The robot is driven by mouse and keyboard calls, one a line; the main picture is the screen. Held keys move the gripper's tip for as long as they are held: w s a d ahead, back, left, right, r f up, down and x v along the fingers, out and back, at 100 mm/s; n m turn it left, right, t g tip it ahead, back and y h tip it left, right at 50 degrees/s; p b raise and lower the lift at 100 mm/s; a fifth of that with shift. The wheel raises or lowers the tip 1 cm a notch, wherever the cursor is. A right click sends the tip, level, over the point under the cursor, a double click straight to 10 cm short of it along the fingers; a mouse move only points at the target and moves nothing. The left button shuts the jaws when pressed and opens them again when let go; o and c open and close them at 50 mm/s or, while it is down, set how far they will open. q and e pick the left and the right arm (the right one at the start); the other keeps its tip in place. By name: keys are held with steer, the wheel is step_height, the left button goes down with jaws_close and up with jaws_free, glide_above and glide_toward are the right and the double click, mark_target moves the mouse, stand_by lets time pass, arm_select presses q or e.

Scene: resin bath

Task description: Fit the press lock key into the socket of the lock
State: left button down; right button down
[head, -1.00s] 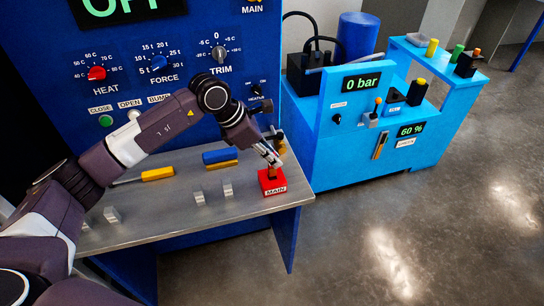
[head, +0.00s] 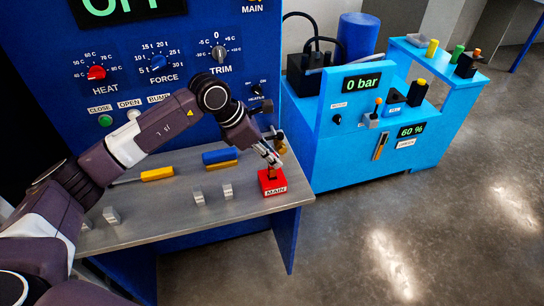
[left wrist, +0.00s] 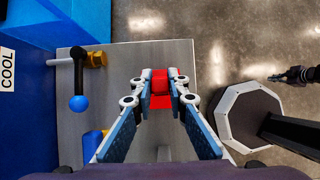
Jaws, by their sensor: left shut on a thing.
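In the left wrist view the fingertips (left wrist: 160,84) flank the red part (left wrist: 160,102). The exact grasp is partly hidden by the fingers. My right gripper (left wrist: 280,76) seems to show small and dark at the right.
A yellow-handled tool (head: 157,174), a blue block (head: 219,155) and small grey blocks (head: 227,190) are on the table. A lever with a blue ball (left wrist: 78,103) juts from the panel near my left gripper. A light-blue bench (head: 345,165) stands right; the floor between is clear.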

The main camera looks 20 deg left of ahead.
arm_select(q)
steer(key=shift+f+b, duration=1.35)
steer(key=shift+f, duration=0.15)
steer(key=c, duration=1.8)
jaws_free()
steer(key=shift+a+r, duration=0.2)
steer(key=shift+r, duration=0.15)
steer(key=v, duration=1.1)
steer(key=shift+s+r, duration=0.1)
steer(key=shift+s, duration=0.05)
step_height(320, 180, up, 12)
steer(key=p, duration=0.8)
